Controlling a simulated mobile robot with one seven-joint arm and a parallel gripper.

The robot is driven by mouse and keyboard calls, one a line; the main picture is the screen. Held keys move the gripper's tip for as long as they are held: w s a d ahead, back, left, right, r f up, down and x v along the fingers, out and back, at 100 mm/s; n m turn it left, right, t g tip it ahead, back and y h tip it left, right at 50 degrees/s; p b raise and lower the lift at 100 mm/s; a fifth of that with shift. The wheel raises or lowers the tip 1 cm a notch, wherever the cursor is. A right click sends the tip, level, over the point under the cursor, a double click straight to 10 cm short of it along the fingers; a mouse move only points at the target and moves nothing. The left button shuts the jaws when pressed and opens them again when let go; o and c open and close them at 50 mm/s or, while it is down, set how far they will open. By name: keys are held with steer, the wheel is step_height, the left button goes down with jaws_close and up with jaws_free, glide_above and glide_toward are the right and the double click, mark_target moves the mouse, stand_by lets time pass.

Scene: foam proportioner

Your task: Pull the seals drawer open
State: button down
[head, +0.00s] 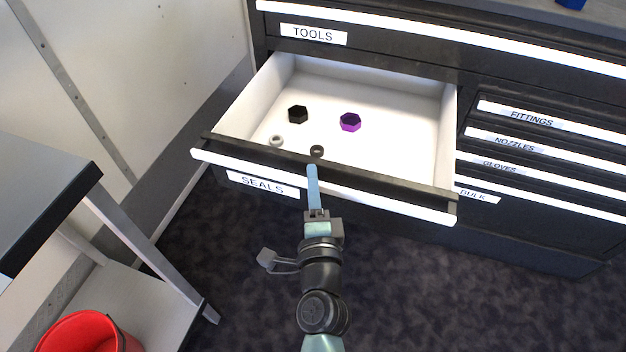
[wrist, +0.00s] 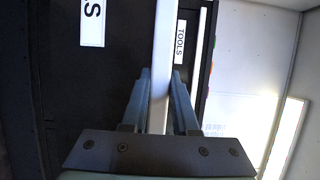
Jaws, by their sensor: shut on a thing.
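The seals drawer (head: 375,196), with a white front edge and a "SEALS" label (head: 262,184), stands out from the dark cabinet, its white inside showing in the head view. Inside lie a black hexagonal piece (head: 298,114), a purple hexagonal piece (head: 350,122), a pale ring (head: 276,141) and a dark ring (head: 317,150). My gripper (head: 312,172) is at the middle of the drawer's front edge. In the wrist view my gripper (wrist: 160,88) has its two fingers on either side of the white edge strip (wrist: 163,50), shut on it.
The closed tools drawer (head: 400,45) is above. Closed fittings, nozzles, gloves and bulk drawers (head: 545,160) are at the right. A grey table (head: 40,200) stands at the left, with a red bucket (head: 85,333) below it. The dark floor (head: 430,290) in front is clear.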

stand_by(0.3)
steer(key=c, duration=0.7)
jaws_free()
steer(key=shift+s+d+b, duration=0.2)
steer(key=shift+s+b, duration=0.3)
steer(key=shift+s, duration=1.65)
steer(key=shift+s+d+b, duration=0.15)
steer(key=shift+s+b, duration=0.3)
steer(key=shift+s, duration=1.75)
steer(key=shift+s+d+b, duration=0.2)
steer(key=shift+s+b, duration=0.3)
steer(key=shift+s, duration=1.65)
